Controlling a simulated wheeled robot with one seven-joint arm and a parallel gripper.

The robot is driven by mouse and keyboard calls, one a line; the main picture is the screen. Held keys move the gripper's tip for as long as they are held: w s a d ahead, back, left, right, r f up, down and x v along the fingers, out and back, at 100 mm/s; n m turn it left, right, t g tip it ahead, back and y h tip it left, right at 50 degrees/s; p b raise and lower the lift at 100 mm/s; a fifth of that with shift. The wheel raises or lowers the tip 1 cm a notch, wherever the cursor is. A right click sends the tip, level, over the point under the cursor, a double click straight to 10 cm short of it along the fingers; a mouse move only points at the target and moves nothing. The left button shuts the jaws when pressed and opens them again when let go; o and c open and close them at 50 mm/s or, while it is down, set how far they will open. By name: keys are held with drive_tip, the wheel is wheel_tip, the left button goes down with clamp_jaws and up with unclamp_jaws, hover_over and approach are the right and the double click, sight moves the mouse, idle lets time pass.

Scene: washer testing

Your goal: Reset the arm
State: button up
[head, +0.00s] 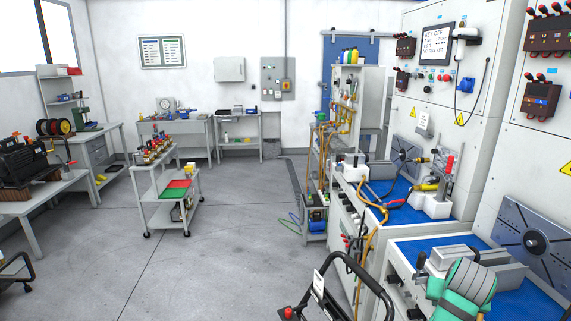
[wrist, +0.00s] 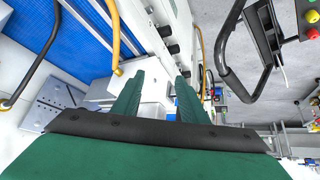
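My arm, green with a grey ribbed part, shows at the lower right of the head view, above the near blue-topped bench (head: 535,292). My gripper (wrist: 158,92) shows in the wrist view with two green ribbed fingers apart and pointing away from the camera. A gap lies between the fingers and nothing is held there. A white block-like surface shows beyond the gap. The fingertips cannot be made out in the head view.
Test panels (head: 440,75) and a grey mounting plate (head: 535,240) stand close on the right. A black tubular handle (head: 345,270) rises at bottom centre. The grey floor (head: 230,255) between is open.

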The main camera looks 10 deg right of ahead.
drive_tip(key=a+f+n+t+h, duration=0.1)
drive_tip(key=a+f, duration=0.4)
drive_tip(key=f, duration=0.4)
drive_tip(key=a+f+n+h, duration=0.1)
drive_tip(key=a+f, duration=0.5)
drive_tip(key=f, duration=0.3)
drive_tip(key=s+a+f+n+t, duration=0.25)
drive_tip(key=a+f, duration=0.25)
drive_tip(key=a, duration=0.3)
drive_tip(key=s+a+f+n+t, duration=0.1)
drive_tip(key=s+a+f, duration=0.3)
drive_tip(key=a, duration=0.4)
drive_tip(key=s+a+r+n+t+y, duration=0.1)
drive_tip(key=s+a+r+t+y, duration=0.15)
drive_tip(key=s+a, duration=0.8)
drive_tip(key=s+a+r+n+t+y, duration=0.2)
drive_tip(key=s+a+y, duration=0.1)
drive_tip(key=s+a, duration=0.75)
drive_tip(key=s+a+r+t+y, duration=0.1)
drive_tip(key=s+a+r, duration=0.4)
drive_tip(key=a+r, duration=0.1)
drive_tip(key=shift+s+a+r+m, duration=0.35)
drive_tip(key=shift+a+r, duration=0.05)
drive_tip(key=shift+r, duration=0.3)
